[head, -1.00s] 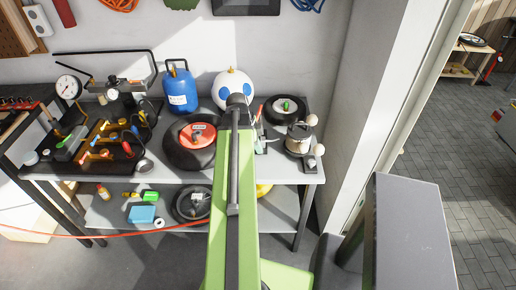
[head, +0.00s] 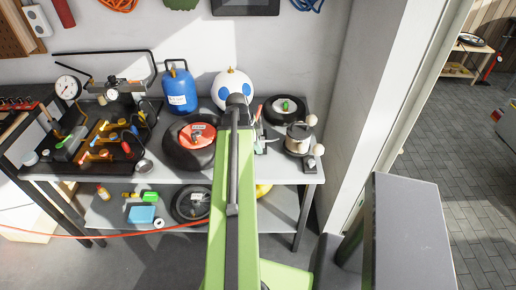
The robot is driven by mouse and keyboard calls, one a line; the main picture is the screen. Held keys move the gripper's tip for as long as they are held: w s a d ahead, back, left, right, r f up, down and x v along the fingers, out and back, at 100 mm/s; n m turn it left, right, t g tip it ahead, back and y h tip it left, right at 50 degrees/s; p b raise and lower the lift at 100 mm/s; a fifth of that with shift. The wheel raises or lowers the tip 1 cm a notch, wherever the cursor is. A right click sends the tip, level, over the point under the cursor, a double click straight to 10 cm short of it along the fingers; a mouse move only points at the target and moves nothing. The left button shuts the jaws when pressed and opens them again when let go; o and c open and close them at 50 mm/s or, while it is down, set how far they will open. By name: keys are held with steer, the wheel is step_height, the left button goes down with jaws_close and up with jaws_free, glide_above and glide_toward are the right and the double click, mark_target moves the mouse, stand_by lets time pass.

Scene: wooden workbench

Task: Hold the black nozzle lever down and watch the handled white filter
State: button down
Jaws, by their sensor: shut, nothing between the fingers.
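My green arm (head: 232,215) rises through the middle of the head view to a dark joint (head: 237,101) in front of the bench. My gripper is hidden behind the arm. Just right of the arm, a small pale and dark item (head: 262,143) with a bit of red stands partly covered. I cannot tell whether it bears the black nozzle lever. I cannot make out the handled white filter for certain. A small pot-like device (head: 299,134) with pale round knobs stands at the bench's right end.
The workbench (head: 310,178) has a lower shelf with small parts.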

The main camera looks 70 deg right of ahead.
stand_by(0.4)
steer(key=shift+r+p, duration=1.3)
steer(key=d+p+v, duration=0.1)
steer(key=p+v, duration=1.1)
steer(key=shift+s+r+p, duration=0.25)
steer(key=shift+r+p, duration=0.05)
steer(key=shift+r, duration=0.3)
